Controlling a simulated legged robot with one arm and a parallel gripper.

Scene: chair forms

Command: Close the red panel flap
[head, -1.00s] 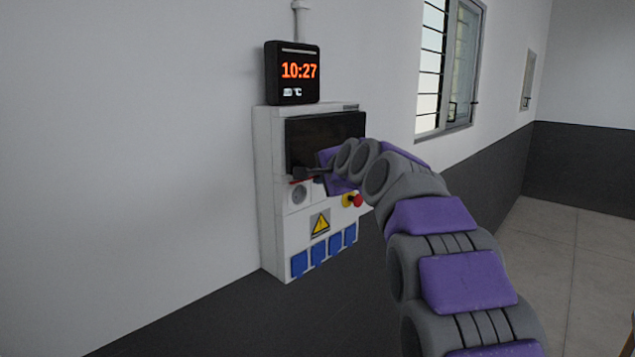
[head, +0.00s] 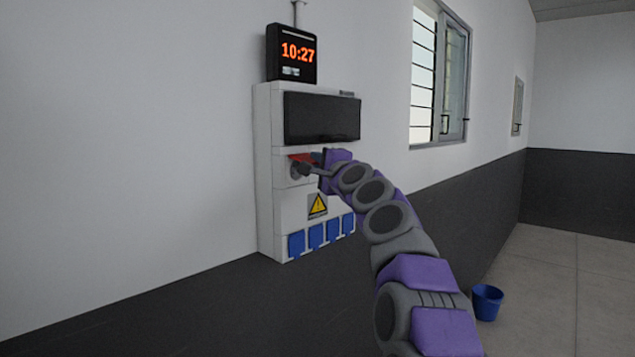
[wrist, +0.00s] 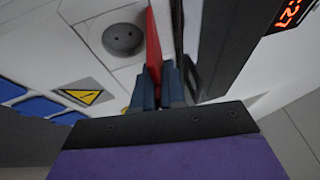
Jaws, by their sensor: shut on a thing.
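The red panel flap (head: 301,158) sticks out from the white wall cabinet (head: 264,170), below its dark window. In the wrist view the red flap (wrist: 153,42) shows nearly edge-on beside a round grey socket (wrist: 123,38), which is uncovered. My gripper (head: 313,163) is at the flap in the head view. In the wrist view its blue-grey fingers (wrist: 159,85) are shut on the flap's near end. The arm and gripper hide part of the cabinet front to the right of the flap.
The dark window (head: 322,118) is above the flap. A yellow warning sign (head: 318,205) and several blue socket covers (head: 317,237) are below. A clock (head: 292,53) stands on top. A blue bucket (head: 487,302) is on the floor at right, with open floor beyond.

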